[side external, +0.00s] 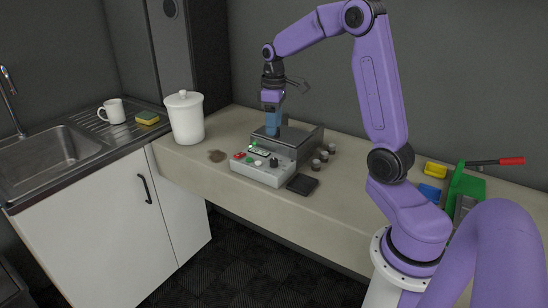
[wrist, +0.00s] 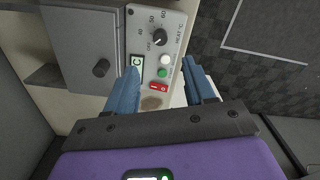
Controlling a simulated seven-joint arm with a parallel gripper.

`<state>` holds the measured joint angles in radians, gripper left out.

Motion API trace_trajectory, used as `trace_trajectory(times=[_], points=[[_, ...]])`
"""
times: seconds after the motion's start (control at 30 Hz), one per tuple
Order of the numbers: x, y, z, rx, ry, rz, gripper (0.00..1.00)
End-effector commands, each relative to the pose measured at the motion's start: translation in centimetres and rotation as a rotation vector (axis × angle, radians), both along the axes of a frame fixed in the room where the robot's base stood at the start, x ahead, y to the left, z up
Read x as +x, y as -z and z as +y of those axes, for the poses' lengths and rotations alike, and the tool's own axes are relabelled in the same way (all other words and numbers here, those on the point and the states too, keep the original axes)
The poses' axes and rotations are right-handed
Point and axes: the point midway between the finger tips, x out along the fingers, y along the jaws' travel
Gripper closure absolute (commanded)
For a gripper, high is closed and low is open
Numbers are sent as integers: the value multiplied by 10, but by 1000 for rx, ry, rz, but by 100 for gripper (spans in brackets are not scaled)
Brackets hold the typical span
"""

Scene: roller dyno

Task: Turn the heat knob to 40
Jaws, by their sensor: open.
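The heat knob (wrist: 158,37) is a black dial with a white pointer on a light control panel (wrist: 183,20), with OFF, 40, 50 and 60 printed round it. Its pointer seems to be at OFF, but it is small. In the side view the knob (side external: 273,161) is a dark spot on the panel's right part. My gripper (wrist: 161,66) has its two blue fingers wide apart, empty, with the knob beyond the tips. In the side view my gripper (side external: 271,122) points down above the metal unit, behind the panel, not touching the knob.
The panel also has a small display (wrist: 137,62), white button (wrist: 165,60), green button (wrist: 162,72) and red switch (wrist: 159,86). A metal box (side external: 292,140) stands behind it. Small cups (side external: 324,156) and a black pad (side external: 302,184) lie right. A white canister (side external: 185,118) stands left.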

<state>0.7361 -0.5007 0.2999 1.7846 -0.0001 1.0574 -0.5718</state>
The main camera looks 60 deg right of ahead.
Motion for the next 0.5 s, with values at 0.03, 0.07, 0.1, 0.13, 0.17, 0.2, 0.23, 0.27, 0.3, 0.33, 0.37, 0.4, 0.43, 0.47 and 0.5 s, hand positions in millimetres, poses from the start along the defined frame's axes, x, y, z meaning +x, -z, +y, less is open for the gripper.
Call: trace_trajectory(times=[0.03,0.07,0.1,0.13,0.17,0.2,0.23,0.27,0.3,0.33,0.37,0.4,0.43,0.47,0.5], points=[[-1,11,0,1,0,6,46],[-1,16,0,1,0,6,46],[-1,24,0,1,0,6,46],[-1,30,0,1,1,6,46],[-1,35,0,1,1,6,46],[-1,43,0,1,1,6,46],[-1,48,0,1,0,6,46],[-1,54,1,2,0,5,46],[-1,62,0,1,0,6,46],[-2,67,0,1,1,6,46],[-1,73,0,1,1,6,46],[-1,80,0,2,0,5,46],[-1,84,0,2,0,5,46],[-1,89,1,1,0,4,46],[-1,95,1,1,0,4,46]])
